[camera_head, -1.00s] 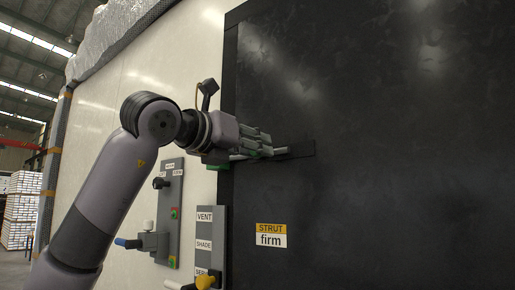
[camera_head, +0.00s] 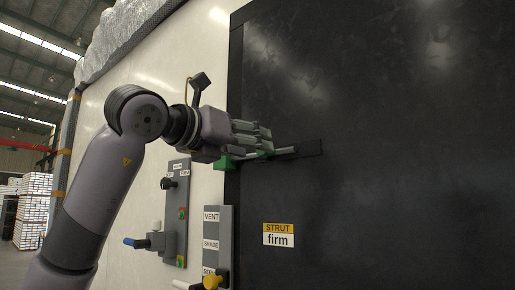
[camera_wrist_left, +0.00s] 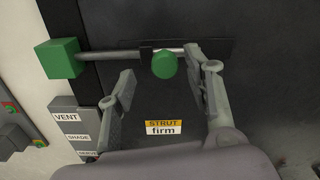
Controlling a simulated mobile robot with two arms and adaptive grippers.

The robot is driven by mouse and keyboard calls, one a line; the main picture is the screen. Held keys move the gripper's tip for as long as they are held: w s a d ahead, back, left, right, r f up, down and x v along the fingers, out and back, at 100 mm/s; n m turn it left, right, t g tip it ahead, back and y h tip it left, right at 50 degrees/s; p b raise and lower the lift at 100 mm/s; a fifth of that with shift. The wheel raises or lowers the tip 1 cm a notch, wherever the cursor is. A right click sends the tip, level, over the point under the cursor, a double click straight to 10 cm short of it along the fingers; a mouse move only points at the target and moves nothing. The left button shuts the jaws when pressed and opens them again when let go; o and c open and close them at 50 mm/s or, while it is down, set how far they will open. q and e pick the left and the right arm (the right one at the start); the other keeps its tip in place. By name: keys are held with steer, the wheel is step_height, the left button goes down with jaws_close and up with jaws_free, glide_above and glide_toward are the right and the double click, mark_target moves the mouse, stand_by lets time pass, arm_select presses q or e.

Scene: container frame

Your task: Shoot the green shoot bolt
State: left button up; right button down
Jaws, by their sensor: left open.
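The shoot bolt lies across a black plate (camera_head: 308,148) on the dark panel. In the left wrist view its rod (camera_wrist_left: 110,53) runs level to a green block (camera_wrist_left: 58,58) at the panel's left edge and meets the block's side. My left gripper (camera_wrist_left: 166,85) is open, one finger on each side of the knob with gaps visible. In the head view my left gripper (camera_head: 265,140) is at the bolt, partly hiding it; the green block (camera_head: 225,162) shows below it. My right gripper is not in view.
A grey panel labelled VENT and SHADE (camera_head: 212,240) stands below the bolt. Another grey panel with a blue-tipped handle (camera_head: 135,242) is further left. A STRUT firm label (camera_head: 278,235) is on the dark panel, which is otherwise clear.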

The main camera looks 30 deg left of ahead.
arm_select(q)
steer(key=s+a, duration=0.1)
steer(key=s, duration=0.8)
steer(key=shift+a, duration=0.15)
